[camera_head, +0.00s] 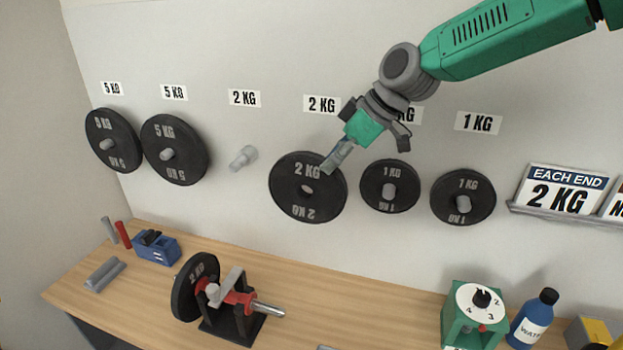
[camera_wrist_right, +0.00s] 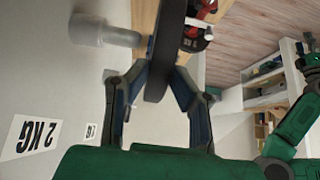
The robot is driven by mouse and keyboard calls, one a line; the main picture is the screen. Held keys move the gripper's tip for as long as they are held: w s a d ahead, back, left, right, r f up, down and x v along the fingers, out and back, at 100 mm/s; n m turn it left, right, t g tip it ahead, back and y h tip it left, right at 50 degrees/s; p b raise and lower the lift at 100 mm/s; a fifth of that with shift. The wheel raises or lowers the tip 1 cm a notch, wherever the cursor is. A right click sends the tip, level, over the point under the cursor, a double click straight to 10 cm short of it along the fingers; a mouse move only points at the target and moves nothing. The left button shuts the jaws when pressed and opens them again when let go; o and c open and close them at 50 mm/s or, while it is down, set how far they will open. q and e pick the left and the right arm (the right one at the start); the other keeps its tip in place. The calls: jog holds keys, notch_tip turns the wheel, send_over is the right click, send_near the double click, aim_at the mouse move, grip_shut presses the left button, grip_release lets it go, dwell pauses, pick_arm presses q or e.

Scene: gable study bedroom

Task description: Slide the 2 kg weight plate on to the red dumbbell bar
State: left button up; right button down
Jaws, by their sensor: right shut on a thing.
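My right gripper (camera_head: 333,163) is shut on the upper rim of a black 2 kg plate (camera_head: 290,205). The plate is upright in front of the wall, with no peg showing through its hole. The wrist view shows this plate edge-on (camera_wrist_right: 165,50) between the fingers (camera_wrist_right: 168,78), clear of a grey peg's end. The red dumbbell bar (camera_head: 240,297) lies in a black stand (camera_head: 226,325) on the bench. Another 2 kg plate (camera_head: 192,287) is on its left end; its right metal end (camera_head: 268,309) is bare. My left gripper is not in view.
Two 5 kg plates (camera_head: 175,150) and two 1 kg plates (camera_head: 390,186) hang nearby. One peg (camera_head: 243,157) is empty. A blue clamp-like block (camera_head: 157,247), green dial box (camera_head: 473,318) and water bottle (camera_head: 533,320) stand on the bench (camera_head: 365,285). The sign (camera_head: 561,190) reads "each end 2 KG".

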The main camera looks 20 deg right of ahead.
jog(key=shift+a+r, duration=0.1)
jog(key=r+p, duration=0.1)
jog(key=s+r, duration=0.1)
jog(key=a+r+p, duration=0.1)
jog(key=shift+s+p, duration=0.3)
dwell(0.3)
